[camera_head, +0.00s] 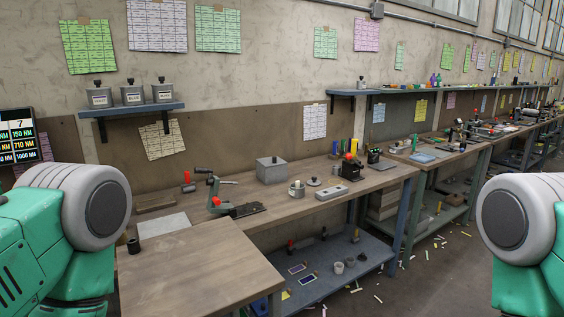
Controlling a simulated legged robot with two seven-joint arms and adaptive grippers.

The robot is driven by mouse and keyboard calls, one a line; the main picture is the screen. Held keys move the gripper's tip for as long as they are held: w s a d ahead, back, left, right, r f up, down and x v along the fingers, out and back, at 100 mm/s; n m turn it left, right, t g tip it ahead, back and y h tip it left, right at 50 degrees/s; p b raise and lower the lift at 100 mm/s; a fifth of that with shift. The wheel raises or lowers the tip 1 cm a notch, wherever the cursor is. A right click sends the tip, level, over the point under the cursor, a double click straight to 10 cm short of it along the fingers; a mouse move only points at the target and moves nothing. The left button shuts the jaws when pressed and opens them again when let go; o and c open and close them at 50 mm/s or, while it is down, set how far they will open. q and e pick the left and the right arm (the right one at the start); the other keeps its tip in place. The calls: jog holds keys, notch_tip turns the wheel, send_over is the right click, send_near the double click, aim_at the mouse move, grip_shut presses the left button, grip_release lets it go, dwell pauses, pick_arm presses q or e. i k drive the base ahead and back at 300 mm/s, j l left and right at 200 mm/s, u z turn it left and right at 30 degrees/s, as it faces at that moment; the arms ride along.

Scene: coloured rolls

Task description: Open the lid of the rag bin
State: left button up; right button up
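A grey metal box with a flat lid and a small dark knob (271,170) stands on the long workbench (360,186), near the wall. Its lid looks shut. No label on it can be read, so I cannot tell for sure that it is the rag bin. Three smaller grey lidded canisters stand on the wall shelf (140,108); the left one is the white-labelled canister (100,97). Their lids are on. Only the upper parts of my arms show at the left and right edges. Neither gripper is in view.
A green-grey lever press (222,195), a mug (297,189) and a black device (351,170) sit around the box. Scraps litter the floor at right.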

aim_at(271, 158)
jog(key=i+l, duration=0.15)
jog(key=l, duration=0.2)
jog(key=i+l+u, duration=0.1)
jog(key=l, duration=0.25)
jog(key=i+l+u, duration=0.1)
jog(key=l, duration=0.3)
jog(key=i+l, duration=0.15)
jog(key=l, duration=0.2)
jog(key=i+l+u, duration=0.1)
jog(key=i+l, duration=0.15)
jog(key=i, duration=0.25)
jog(key=i+l+u, duration=0.15)
jog(key=i, duration=0.3)
jog(key=i+l+u, duration=0.1)
jog(key=i+l, duration=0.35)
